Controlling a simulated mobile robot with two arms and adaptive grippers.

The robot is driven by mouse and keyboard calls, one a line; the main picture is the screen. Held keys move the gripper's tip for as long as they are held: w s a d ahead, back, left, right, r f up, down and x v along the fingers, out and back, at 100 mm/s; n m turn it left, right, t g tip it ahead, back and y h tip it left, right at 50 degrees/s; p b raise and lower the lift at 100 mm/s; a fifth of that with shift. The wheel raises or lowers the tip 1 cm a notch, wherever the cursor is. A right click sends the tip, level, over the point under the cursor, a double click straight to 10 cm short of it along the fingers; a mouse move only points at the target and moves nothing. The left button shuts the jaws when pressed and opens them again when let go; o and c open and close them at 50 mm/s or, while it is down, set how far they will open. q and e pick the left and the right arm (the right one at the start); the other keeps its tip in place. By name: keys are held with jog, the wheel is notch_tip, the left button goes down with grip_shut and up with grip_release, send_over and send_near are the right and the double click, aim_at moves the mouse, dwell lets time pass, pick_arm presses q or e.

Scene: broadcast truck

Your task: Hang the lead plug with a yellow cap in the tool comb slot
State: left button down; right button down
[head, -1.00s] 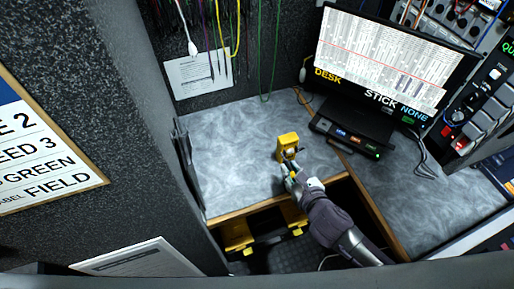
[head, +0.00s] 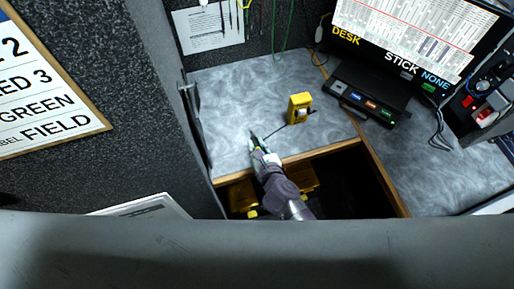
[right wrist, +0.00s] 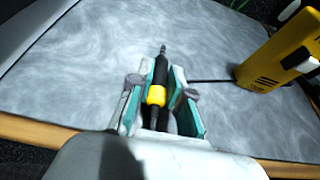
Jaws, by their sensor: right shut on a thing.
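The lead plug (right wrist: 161,70) is black and slim with a metal tip and a yellow cap (right wrist: 156,96) around its lower part. My right gripper (right wrist: 158,98) is shut on it, with the plug between the teal-lined fingers and its tip pointing away over the desk. In the head view the right gripper (head: 257,146) is above the desk's front edge, left of the yellow box, and the plug shows only as a small dark tip. A dark slotted fitting (head: 191,112) on the left wall may be the tool comb; its slots are too small to tell. My left gripper is out of view.
A yellow box (head: 300,107) stands on the grey desk (head: 225,105), with a thin black lead beside it. A monitor (head: 405,45) and button panel (head: 368,103) are at the right. The left desk surface is clear. Yellow items (head: 243,197) lie below the desk edge.

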jog(key=shift+f, duration=0.45)
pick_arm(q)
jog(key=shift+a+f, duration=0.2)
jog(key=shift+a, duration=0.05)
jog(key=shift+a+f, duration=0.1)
